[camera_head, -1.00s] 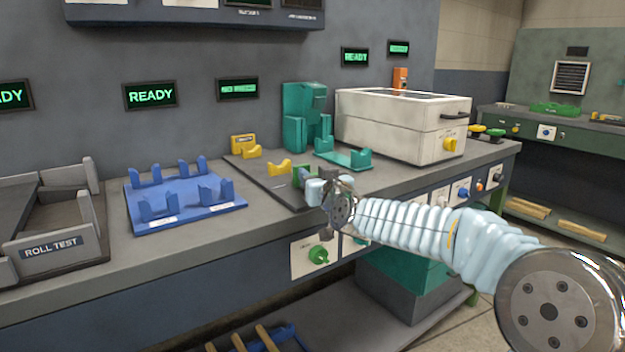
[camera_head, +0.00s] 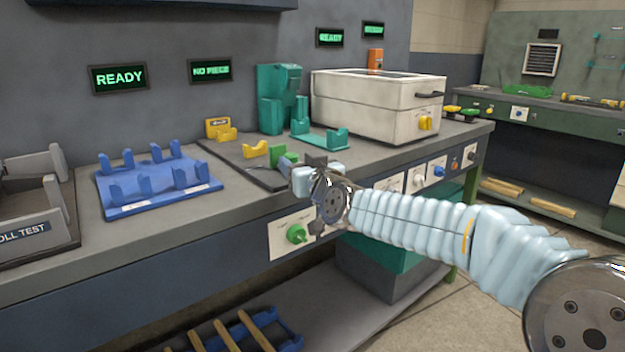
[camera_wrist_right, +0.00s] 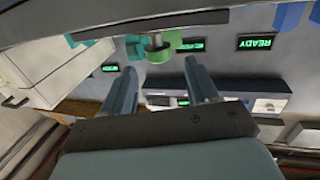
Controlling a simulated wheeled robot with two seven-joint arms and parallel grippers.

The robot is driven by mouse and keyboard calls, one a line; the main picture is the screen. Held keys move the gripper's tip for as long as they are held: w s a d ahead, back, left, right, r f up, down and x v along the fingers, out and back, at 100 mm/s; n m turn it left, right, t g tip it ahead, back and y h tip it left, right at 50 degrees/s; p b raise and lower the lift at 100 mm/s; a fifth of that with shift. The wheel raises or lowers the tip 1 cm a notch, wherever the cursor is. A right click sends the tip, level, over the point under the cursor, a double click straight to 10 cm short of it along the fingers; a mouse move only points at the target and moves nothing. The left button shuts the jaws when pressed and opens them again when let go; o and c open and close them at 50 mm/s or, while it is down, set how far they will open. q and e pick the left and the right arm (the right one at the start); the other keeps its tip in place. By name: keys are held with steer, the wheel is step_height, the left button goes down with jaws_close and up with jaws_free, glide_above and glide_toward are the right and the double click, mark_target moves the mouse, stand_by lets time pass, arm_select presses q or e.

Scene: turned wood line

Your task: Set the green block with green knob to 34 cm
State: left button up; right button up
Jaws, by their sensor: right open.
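The green block (camera_head: 278,155) stands on a dark rail plate on the grey bench, just right of a yellow block (camera_head: 255,149). My right gripper (camera_head: 299,178) is in front of it and partly hides it. In the right wrist view, the green block (camera_wrist_right: 165,37) with a round green knob (camera_wrist_right: 158,53) appears upside down, beyond and roughly between the two spread fingers of the right gripper (camera_wrist_right: 162,66). The fingers look empty, and I cannot tell the exact gap to the knob. The scale marks cannot be read. My left gripper is not in view.
A blue cradle tray (camera_head: 155,190) lies to the left. A teal stand (camera_head: 278,100) and a white lidded box (camera_head: 375,105) stand behind and to the right. A green dial (camera_head: 297,233) is on the bench front below my right gripper.

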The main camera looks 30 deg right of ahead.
steer(key=s+a+b, duration=0.1)
steer(key=s, duration=0.6)
steer(key=shift+s+a, duration=0.2)
steer(key=shift+s, duration=0.2)
